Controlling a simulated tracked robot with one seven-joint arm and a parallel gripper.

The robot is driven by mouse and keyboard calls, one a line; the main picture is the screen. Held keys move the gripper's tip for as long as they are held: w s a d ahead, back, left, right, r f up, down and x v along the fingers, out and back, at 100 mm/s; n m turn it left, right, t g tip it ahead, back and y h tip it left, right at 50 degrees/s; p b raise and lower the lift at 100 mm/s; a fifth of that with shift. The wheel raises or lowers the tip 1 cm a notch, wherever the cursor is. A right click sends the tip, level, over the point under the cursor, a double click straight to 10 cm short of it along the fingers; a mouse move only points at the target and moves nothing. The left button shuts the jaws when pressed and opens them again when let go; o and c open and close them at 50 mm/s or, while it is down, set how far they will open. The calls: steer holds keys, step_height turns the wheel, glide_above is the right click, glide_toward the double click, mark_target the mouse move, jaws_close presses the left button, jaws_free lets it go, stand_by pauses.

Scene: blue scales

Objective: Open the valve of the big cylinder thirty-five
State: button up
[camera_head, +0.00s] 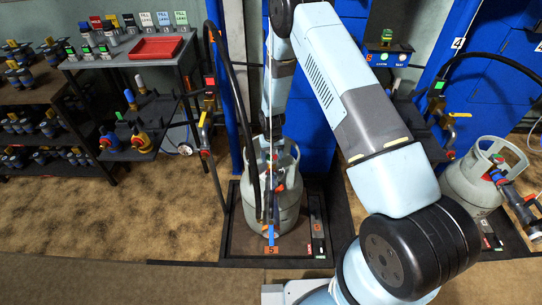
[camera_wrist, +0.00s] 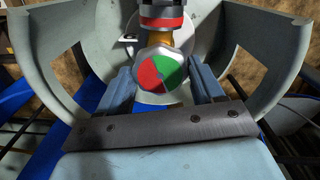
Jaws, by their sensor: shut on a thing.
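The grey cylinder (camera_head: 288,215) with an open collar stands upright on a dark scale platform (camera_head: 240,240) in the middle of the head view. In the wrist view its pale collar (camera_wrist: 55,65) curves around both sides. The valve knob (camera_wrist: 160,72), with a half-red, half-green face, sits inside the collar. My gripper (camera_wrist: 160,84) is shut on this knob, one blue-grey finger on each side. In the head view my arm comes down from above into the collar and the grip is too small to make out. The cylinder's number cannot be read surely.
A second grey cylinder (camera_head: 475,190) stands on the right. A dark hose (camera_head: 228,70) hangs close to my arm on the left. A shelf with a red tray (camera_head: 155,48) is at the left.

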mark_target(272, 157)
steer(key=n, duration=0.6)
steer(key=shift+w+r+n, duration=0.1)
steer(key=shift+w+n, duration=0.1)
steer(key=shift+n, duration=0.1)
steer(key=n, duration=0.5)
steer(key=shift+n, duration=0.4)
steer(key=o, duration=1)
steer(key=shift+s, duration=0.1)
steer(key=shift+o, duration=0.2)
step_height(272, 157, up, 14)
steer(key=shift+f, duration=0.2)
